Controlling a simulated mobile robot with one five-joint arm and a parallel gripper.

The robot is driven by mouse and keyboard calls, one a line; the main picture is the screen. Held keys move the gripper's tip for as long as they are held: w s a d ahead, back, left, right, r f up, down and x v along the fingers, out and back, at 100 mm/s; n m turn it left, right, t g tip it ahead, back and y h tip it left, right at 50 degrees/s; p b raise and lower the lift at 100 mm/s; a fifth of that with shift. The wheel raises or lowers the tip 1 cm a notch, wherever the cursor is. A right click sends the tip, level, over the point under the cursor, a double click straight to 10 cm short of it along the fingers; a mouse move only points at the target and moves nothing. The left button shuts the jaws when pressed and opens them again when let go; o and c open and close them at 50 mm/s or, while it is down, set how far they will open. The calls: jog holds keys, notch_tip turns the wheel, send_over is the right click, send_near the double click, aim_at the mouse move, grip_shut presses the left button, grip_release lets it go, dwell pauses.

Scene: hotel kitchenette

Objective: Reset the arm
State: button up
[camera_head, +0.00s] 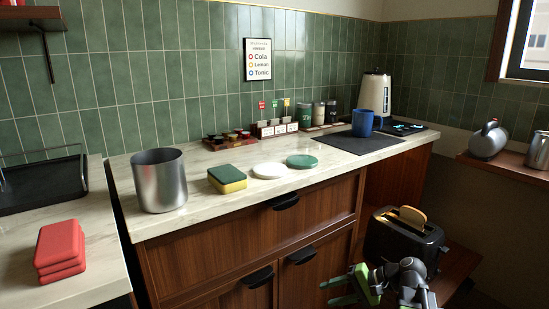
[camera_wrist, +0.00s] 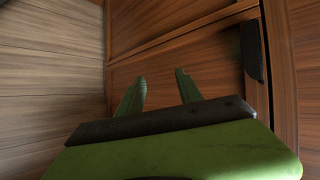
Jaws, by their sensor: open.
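My gripper (camera_head: 345,289) is at the lower right of the head view, low in front of the wooden cabinet (camera_head: 215,250). Its green fingers are apart with nothing between them. In the wrist view my gripper (camera_wrist: 160,92) points at the cabinet's wooden front (camera_wrist: 190,55), and a dark handle (camera_wrist: 251,50) shows at the right. My folded arm shows just right of the gripper in the head view, cut off by the bottom edge.
A black toaster (camera_head: 405,240) with bread stands on a low shelf beside my arm. Red boxes (camera_head: 60,250) lie at left.

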jog(key=s+a+f+n+g+h+p, duration=0.2)
jog(key=a+n+h, duration=0.1)
jog(key=a, duration=0.3)
jog(key=s+a+f+n+g+h+p, duration=0.2)
jog(key=s+a+n+h, duration=0.15)
jog(key=a, duration=0.25)
jog(key=d+h+p, duration=0.2)
jog(key=d+h, duration=0.2)
jog(key=d, duration=0.4)
notch_tip(320, 180, up, 37)
jog(key=p, duration=3.5)
jog(key=shift+w+a+f+p, duration=0.15)
jog(key=shift+w+f+p, duration=0.05)
jog(key=shift+w+p, duration=0.1)
